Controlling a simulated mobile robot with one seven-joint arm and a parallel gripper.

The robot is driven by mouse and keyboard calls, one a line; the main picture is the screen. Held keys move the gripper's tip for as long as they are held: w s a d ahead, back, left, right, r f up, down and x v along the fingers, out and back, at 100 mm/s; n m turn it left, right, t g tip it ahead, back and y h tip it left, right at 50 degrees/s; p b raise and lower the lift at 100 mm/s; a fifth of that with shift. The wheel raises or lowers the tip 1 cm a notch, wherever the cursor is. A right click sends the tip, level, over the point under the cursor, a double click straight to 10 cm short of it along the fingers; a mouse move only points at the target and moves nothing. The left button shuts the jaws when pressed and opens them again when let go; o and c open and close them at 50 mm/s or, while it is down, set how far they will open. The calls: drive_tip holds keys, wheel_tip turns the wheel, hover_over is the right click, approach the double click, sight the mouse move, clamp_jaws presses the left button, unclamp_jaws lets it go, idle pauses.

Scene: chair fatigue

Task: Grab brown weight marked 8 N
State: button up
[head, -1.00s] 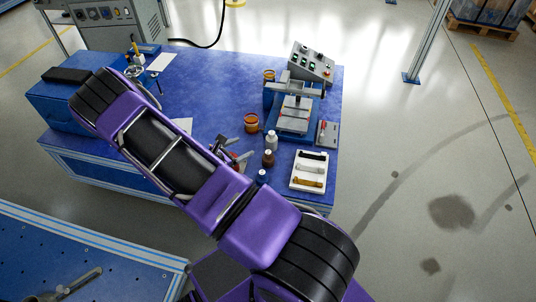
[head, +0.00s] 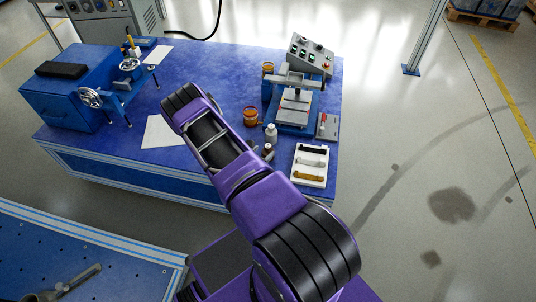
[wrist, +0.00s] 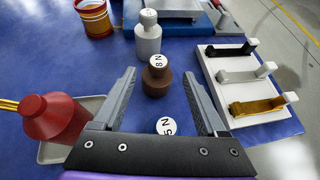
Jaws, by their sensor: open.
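The brown weight (wrist: 156,80) marked 8 N stands upright on the blue table in the wrist view, with its round white label on top. It also shows small beside my arm in the head view (head: 267,150). My gripper (wrist: 159,73) is open, with one finger on each side of the brown weight's place in the picture, and nothing is gripped. Whether the fingers are level with the weight is unclear. A weight marked 5 N (wrist: 166,126) shows its label between the fingers, nearer my palm; its body is mostly hidden.
A white weight (wrist: 148,38) stands just behind the brown one. A white tray (wrist: 232,119) with black, white and golden-brown pieces lies to the right. An orange container (head: 250,117) and a press (head: 293,115) stand farther back.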

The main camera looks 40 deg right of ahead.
sight(267, 147)
drive_tip(key=b+x, duration=0.1)
drive_tip(key=x, duration=0.5)
drive_tip(key=shift+w+d+f, duration=0.15)
drive_tip(key=shift+w+f, duration=0.05)
drive_tip(key=shift+f, duration=0.1)
clamp_jaws()
idle(1.0)
drive_tip(key=shift+r, duration=0.15)
